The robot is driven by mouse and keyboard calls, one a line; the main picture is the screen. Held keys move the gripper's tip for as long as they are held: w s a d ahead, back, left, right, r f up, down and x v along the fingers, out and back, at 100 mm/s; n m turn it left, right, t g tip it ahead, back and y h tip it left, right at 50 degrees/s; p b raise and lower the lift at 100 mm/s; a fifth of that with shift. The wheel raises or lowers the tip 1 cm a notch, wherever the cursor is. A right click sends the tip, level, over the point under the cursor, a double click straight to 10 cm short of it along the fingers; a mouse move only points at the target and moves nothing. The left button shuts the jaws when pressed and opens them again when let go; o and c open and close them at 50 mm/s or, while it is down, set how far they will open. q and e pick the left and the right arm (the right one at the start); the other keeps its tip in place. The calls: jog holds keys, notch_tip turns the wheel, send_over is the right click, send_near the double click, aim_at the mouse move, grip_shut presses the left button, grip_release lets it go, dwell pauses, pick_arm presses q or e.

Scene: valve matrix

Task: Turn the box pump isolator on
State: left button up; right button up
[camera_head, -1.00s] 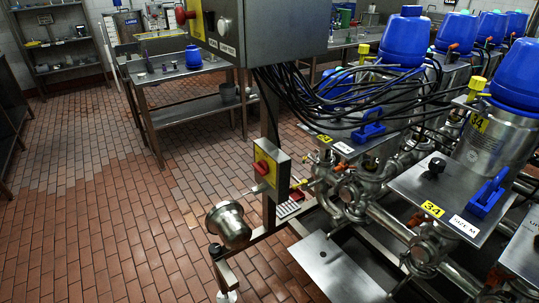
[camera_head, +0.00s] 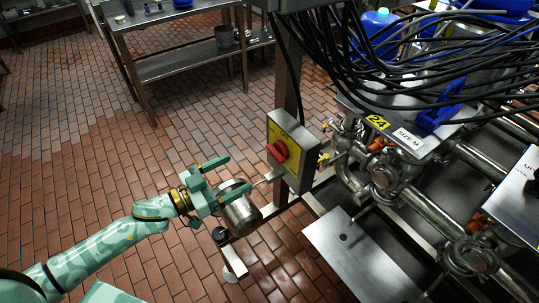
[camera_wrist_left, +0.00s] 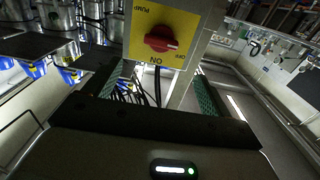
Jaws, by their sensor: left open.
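The box pump isolator is a red rotary knob (camera_head: 283,151) on a yellow plate (camera_head: 273,131), on the front of a grey box on a post. In the left wrist view the red knob (camera_wrist_left: 160,39) lies roughly crosswise. A pale mark on its right end is near small letters that seem to read OFF; ON is below the knob. My left gripper (camera_head: 240,172) is open and empty, left of the box and apart from the knob. In the left wrist view its fingers (camera_wrist_left: 153,78) stand either side, below the plate. My right gripper is not in view.
A round metal cup-like part (camera_head: 240,208) sits close below my left gripper. Black cables (camera_head: 405,65) hang above and right of the box. Pipes and valves (camera_head: 385,178) fill the right side. Open brick floor (camera_head: 90,150) lies to the left; a steel table (camera_head: 180,65) stands behind.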

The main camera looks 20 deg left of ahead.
aim_at(272, 154)
pick_arm(q)
jog(key=b+x, duration=0.1)
jog(key=x, duration=1)
jog(key=shift+w+d, duration=0.2)
jog(key=shift+w, duration=0.1)
jog(key=c, duration=1)
